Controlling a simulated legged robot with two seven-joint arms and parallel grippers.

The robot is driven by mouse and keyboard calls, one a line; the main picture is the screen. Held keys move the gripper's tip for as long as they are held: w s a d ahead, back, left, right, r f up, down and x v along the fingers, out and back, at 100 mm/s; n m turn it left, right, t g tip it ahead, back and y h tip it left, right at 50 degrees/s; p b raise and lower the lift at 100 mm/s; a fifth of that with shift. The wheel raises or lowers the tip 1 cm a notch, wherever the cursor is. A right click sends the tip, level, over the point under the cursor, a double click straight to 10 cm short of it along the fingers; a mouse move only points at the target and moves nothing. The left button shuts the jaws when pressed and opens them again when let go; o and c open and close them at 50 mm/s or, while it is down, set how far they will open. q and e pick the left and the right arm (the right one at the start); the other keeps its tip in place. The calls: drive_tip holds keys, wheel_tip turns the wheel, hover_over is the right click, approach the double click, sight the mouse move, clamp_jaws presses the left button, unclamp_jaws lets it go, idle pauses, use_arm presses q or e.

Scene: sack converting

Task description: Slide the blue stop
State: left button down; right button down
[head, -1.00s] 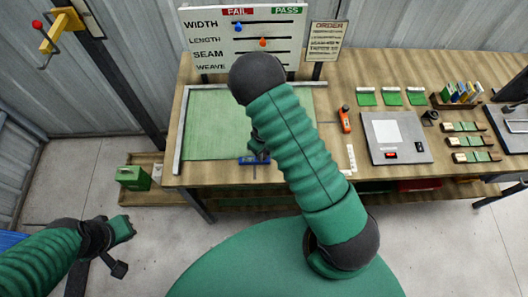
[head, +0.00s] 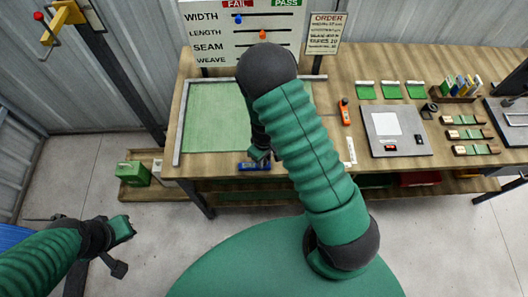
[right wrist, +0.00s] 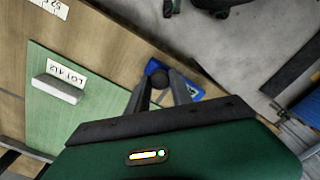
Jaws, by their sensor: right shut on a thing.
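The blue stop (head: 248,167) is near the front edge of the wooden bench, by the near end of the green sheet (head: 208,125). My right gripper (head: 260,154) reaches down to it, partly hidden behind my right arm. In the right wrist view, the blue stop (right wrist: 192,83) lies under the fingertips (right wrist: 160,82), which are shut on its dark round knob (right wrist: 160,76). My left gripper (head: 121,236) hangs at the lower left over the floor, away from the bench; its finger opening is unclear.
Metal rails (head: 178,125) border the green sheet at left and back. A white strip (head: 351,150), an orange tool (head: 345,112) and a grey scale (head: 396,132) stand to the right. A board (head: 240,40) with sliders is behind. A white block (right wrist: 57,89) lies on the sheet.

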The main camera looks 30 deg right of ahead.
drive_tip(key=shift+s+a+r, duration=0.1)
drive_tip(key=shift+s+a, duration=0.55)
drive_tip(key=shift+s, duration=0.2)
drive_tip(key=shift+w+d, duration=0.1)
drive_tip(key=shift+w, duration=0.05)
drive_tip(key=c, duration=1.3)
unclamp_jaws()
drive_tip(key=shift+d+f, duration=0.2)
drive_tip(key=shift+d, duration=0.05)
drive_tip(key=shift+o, duration=0.9)
drive_tip(key=shift+a+r, duration=0.1)
drive_tip(key=shift+a, duration=0.2)
wheel_tip(320, 180, up, 17)
drive_tip(key=shift+w, duration=0.15)
